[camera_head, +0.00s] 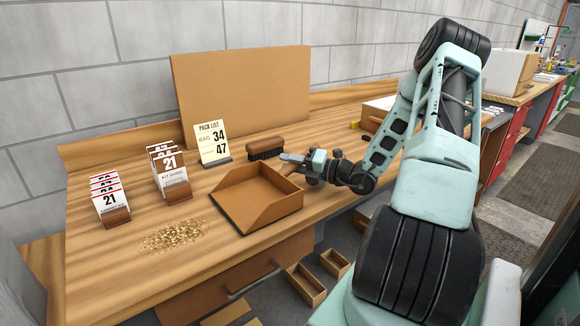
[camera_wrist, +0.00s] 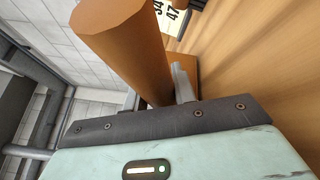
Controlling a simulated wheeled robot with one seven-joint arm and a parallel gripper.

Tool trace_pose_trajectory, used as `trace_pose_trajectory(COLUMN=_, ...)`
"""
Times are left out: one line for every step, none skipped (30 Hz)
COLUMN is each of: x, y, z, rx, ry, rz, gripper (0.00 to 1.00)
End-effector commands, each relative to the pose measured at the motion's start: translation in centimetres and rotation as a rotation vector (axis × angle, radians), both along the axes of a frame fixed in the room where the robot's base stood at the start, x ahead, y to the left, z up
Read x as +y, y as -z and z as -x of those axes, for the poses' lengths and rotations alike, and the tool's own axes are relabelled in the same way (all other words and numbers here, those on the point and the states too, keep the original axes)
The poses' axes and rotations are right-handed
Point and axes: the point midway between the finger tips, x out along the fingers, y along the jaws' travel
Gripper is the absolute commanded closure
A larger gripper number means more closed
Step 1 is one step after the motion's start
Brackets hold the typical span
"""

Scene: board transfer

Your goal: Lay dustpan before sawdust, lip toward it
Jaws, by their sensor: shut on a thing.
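The brown dustpan (camera_head: 262,208) is at the middle of the workbench, its dark-edged lip facing left toward the sawdust. The sawdust (camera_head: 176,236) is a loose tan patch on the wood, left of the lip with bare wood between. My gripper (camera_head: 298,162) is at the dustpan's back right side, shut on its handle.
A brush (camera_head: 265,147) with dark bristles lies behind the dustpan. A pack list card (camera_head: 212,143) stands near the back panel (camera_head: 240,92). Two card holders (camera_head: 170,172) (camera_head: 110,200) stand at the left. Small bins (camera_head: 306,285) are below the front edge.

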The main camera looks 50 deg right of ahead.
Motion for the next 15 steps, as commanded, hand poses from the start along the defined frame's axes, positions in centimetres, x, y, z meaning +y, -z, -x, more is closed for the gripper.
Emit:
trace_pose_trajectory(x=0.01, y=0.30, z=-0.02, rx=-0.001, ry=0.000, rz=-0.001, gripper=1.00)
trace_pose_trajectory(x=0.01, y=0.38, z=-0.02, rx=-0.001, ry=0.000, rz=0.000, gripper=1.00)
trace_pose_trajectory(x=0.00, y=0.41, z=-0.02, rx=-0.001, ry=0.000, rz=0.001, gripper=1.00)
trace_pose_trajectory(x=-0.02, y=0.40, z=-0.01, rx=-0.001, ry=0.000, rz=0.001, gripper=1.00)
trace_pose_trajectory(x=-0.02, y=0.38, z=-0.02, rx=-0.001, ry=0.000, rz=0.001, gripper=1.00)
trace_pose_trajectory(x=-0.02, y=0.38, z=-0.02, rx=-0.001, ry=0.000, rz=0.001, gripper=1.00)
trace_pose_trajectory(x=-0.02, y=0.38, z=-0.01, rx=-0.001, ry=0.000, rz=0.001, gripper=1.00)
trace_pose_trajectory(x=-0.02, y=0.38, z=-0.01, rx=-0.001, ry=0.000, rz=0.001, gripper=1.00)
trace_pose_trajectory(x=-0.01, y=0.40, z=0.00, rx=-0.002, ry=0.001, rz=0.001, gripper=1.00)
trace_pose_trajectory(x=-0.02, y=0.45, z=0.00, rx=-0.002, ry=0.001, rz=0.001, gripper=1.00)
trace_pose_trajectory(x=-0.02, y=0.52, z=-0.01, rx=-0.001, ry=0.001, rz=0.000, gripper=1.00)
trace_pose_trajectory(x=-0.02, y=0.65, z=-0.01, rx=-0.001, ry=0.001, rz=0.000, gripper=1.00)
trace_pose_trajectory(x=-0.03, y=0.68, z=0.00, rx=0.000, ry=0.000, rz=0.001, gripper=0.68)
trace_pose_trajectory(x=-0.03, y=0.66, z=0.00, rx=0.000, ry=0.000, rz=0.001, gripper=0.60)
trace_pose_trajectory(x=-0.04, y=0.65, z=0.00, rx=0.000, ry=0.000, rz=0.001, gripper=0.52)
